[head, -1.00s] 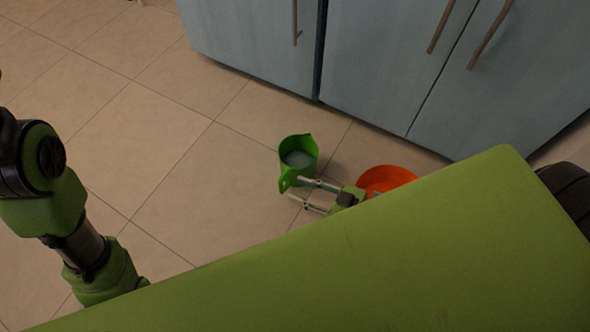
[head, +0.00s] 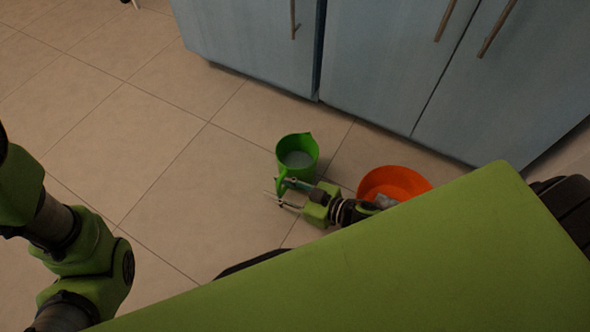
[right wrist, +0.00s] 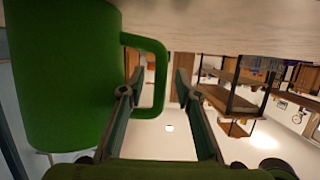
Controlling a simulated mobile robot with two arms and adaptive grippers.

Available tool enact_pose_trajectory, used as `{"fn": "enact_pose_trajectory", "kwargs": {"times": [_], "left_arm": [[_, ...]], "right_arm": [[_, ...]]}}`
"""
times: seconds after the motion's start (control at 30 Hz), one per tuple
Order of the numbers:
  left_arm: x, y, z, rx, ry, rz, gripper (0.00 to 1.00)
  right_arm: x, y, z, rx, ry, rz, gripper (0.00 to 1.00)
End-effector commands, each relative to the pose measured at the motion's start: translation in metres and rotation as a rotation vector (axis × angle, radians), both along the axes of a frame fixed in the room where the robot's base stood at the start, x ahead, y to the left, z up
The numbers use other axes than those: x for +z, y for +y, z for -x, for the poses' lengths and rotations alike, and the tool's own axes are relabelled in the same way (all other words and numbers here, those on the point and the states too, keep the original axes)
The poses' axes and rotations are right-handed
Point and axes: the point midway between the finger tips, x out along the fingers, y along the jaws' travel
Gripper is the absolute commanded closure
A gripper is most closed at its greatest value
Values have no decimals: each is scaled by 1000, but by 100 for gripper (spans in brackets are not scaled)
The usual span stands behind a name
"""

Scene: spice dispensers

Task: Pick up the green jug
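The green jug (head: 308,162) stands upright on the tiled floor in front of the cabinets, with pale contents inside. My right gripper (head: 279,191) is low beside its handle, fingers apart. In the right wrist view the jug (right wrist: 62,75) fills the left side. Its handle (right wrist: 160,75) shows between the two open fingers of the right gripper (right wrist: 153,90); neither finger visibly closes on it. My left arm shows at the left of the head view, but its gripper is out of view.
An orange bowl (head: 403,181) with something greyish in it sits on the floor right of the jug, near my right arm. Blue cabinets (head: 370,60) stand behind. The tiled floor (head: 150,150) to the left is clear.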

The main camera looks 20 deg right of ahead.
Motion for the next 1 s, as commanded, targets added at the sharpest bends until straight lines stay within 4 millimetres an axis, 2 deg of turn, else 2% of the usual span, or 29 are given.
{"fn": "enact_pose_trajectory", "kwargs": {"times": [0.13, 0.23, 0.27, 0.77, 1.0], "left_arm": [[1, 0, 0, 0, 0, 0, 100], [1, 0, 0, 0, 0, 0, 100], [1, 0, 0, 0, 0, 0, 100], [3, 0, 0, -1, -1, -1, 100], [10, 0, -3, -2, 7, 1, 100]], "right_arm": [[1, 0, 0, 0, 0, 0, 69], [1, 0, 0, 0, 0, 0, 95], [1, 0, 0, 0, 0, 0, 100], [4, 0, -1, 2, -5, 0, 100], [14, -1, -2, 1, -6, -1, 100]]}}
